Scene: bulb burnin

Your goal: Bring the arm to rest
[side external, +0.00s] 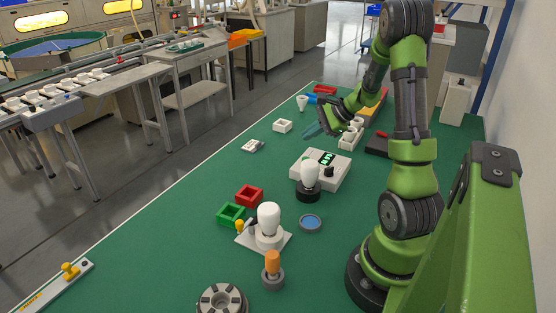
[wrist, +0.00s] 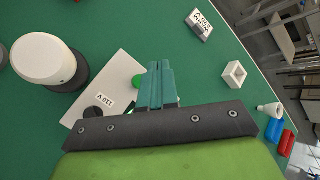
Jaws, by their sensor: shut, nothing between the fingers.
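My gripper (side external: 312,129) hangs over the far part of the green table in the side view, beyond the white meter box (side external: 327,168). In the wrist view its two teal fingers (wrist: 161,86) are together, with nothing between them. A white bulb (side external: 309,175) stands upright on a black base beside the meter box; a white bulb also shows at the left of the wrist view (wrist: 42,60). A second white bulb (side external: 268,218) stands upright on a white plate nearer the camera. My gripper is apart from both bulbs.
A red bin (side external: 249,196), green bin (side external: 230,215), blue dish (side external: 311,223), orange-handled tool (side external: 272,264) and grey round fixture (side external: 222,301) stand nearer the camera. A white square holder (side external: 282,126) and label card (side external: 252,146) lie left of my gripper. The table's left side is mostly clear.

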